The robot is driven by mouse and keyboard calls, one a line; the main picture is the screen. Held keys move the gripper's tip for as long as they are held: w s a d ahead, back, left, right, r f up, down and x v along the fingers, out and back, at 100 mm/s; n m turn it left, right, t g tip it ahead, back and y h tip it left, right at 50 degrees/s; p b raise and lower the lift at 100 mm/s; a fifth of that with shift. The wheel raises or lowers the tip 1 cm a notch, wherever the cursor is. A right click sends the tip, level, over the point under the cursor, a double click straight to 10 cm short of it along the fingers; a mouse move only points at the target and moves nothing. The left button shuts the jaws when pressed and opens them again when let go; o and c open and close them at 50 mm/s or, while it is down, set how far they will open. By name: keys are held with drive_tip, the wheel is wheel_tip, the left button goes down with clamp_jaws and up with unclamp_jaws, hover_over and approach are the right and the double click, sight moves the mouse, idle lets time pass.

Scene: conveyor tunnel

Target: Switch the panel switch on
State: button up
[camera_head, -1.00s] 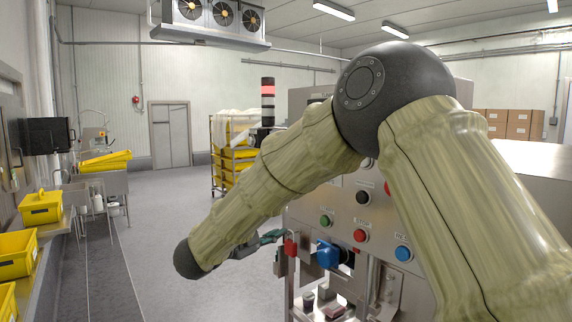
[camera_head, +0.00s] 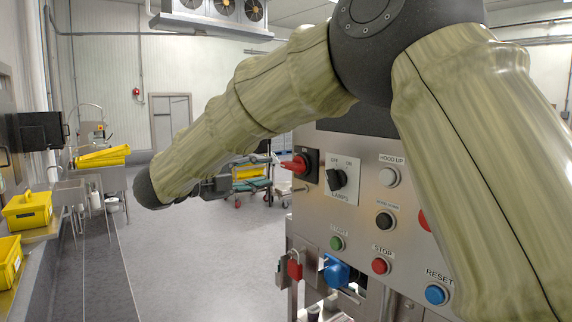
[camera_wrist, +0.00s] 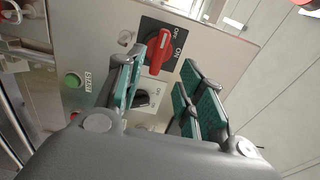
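The panel switch looks like a red rotary handle (camera_head: 298,164) on a black plate at the upper left corner of the steel control panel (camera_head: 366,216). In the wrist view the red handle (camera_wrist: 159,53) is beside OFF and ON marks; I cannot tell which mark it points to. My gripper (camera_head: 262,172) is left of the switch in the head view, its teal-padded fingers towards the panel. In the wrist view my gripper (camera_wrist: 163,80) is open and empty, with the handle just beyond the gap between its fingers. Contact is not visible.
A black LAMPS knob (camera_head: 337,180) is close beside the red switch. Green (camera_head: 337,243), red STOP (camera_head: 380,265) and blue RESET (camera_head: 436,294) buttons are lower. Open floor lies left of the panel.

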sight(288, 167)
drive_tip(key=p+x, duration=0.2)
drive_tip(key=x, duration=0.6)
drive_tip(key=shift+w+d, duration=0.15)
drive_tip(key=shift+d, duration=0.1)
drive_tip(key=shift+f, duration=0.1)
clamp_jaws()
